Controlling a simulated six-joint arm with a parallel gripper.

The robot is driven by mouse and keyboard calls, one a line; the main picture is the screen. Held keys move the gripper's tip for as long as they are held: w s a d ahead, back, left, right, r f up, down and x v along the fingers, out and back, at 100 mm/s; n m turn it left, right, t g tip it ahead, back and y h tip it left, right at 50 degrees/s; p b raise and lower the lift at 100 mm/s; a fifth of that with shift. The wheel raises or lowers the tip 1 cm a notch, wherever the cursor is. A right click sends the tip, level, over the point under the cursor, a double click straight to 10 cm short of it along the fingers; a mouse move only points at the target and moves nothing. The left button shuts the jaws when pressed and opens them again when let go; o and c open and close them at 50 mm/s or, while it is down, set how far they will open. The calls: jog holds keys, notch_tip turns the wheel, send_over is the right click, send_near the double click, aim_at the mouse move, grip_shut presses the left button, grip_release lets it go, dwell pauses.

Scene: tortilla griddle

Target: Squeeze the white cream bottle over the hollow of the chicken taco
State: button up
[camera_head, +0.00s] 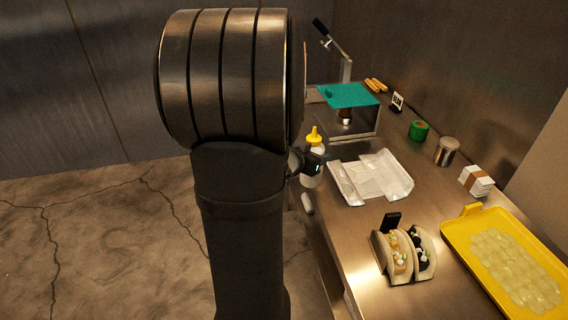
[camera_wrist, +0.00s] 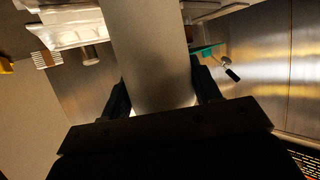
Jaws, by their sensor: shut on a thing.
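The white cream bottle (camera_head: 312,178) with its yellow nozzle cap is upright at the counter's left edge, nozzle up. My gripper (camera_head: 308,162) is shut on its body, partly hidden by my arm. In the wrist view the bottle's pale body (camera_wrist: 152,45) fills the middle, between the two dark fingers of my gripper (camera_wrist: 160,88). Two tacos stand side by side in a holder at the front: a left taco with light, orange-yellow filling (camera_head: 398,262) and a right taco with dark filling (camera_head: 422,252). I cannot read any label naming the chicken one. The bottle is well apart from them.
A yellow tray (camera_head: 455,240) with pale rounds is at right. A metal box with teal top (camera_head: 348,95) stands behind. A green tin (camera_head: 418,130), metal canister (camera_head: 446,151) and white stack (camera_head: 476,181) line the right side.

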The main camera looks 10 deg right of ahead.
jog(key=s+d+r+m+g+h, duration=0.15)
jog(key=s+d, duration=0.25)
jog(key=s, duration=0.4)
jog(key=s+d+r+m+g+h, duration=0.1)
jog(key=s+d+r+m+g, duration=0.2)
jog(key=s, duration=0.4)
jog(key=s+d+r+m+g+h, duration=0.1)
jog(key=s+d+m+g, duration=0.1)
jog(key=s+d, duration=0.45)
jog(key=w+a+f+m+t+h, duration=0.1)
jog(key=w+a+f+m+t, duration=0.2)
jog(key=m, duration=1)
jog(key=w+f+t, duration=0.3)
jog(key=w+f, duration=0.1)
jog(key=shift+a+f+t+h, duration=0.15)
jog(key=shift+f+t+h, duration=0.2)
jog(key=o, duration=1.1)
jog(key=shift+f+m, duration=0.1)
jog(key=shift+m, duration=0.35)
jog(key=c, duration=1.1)
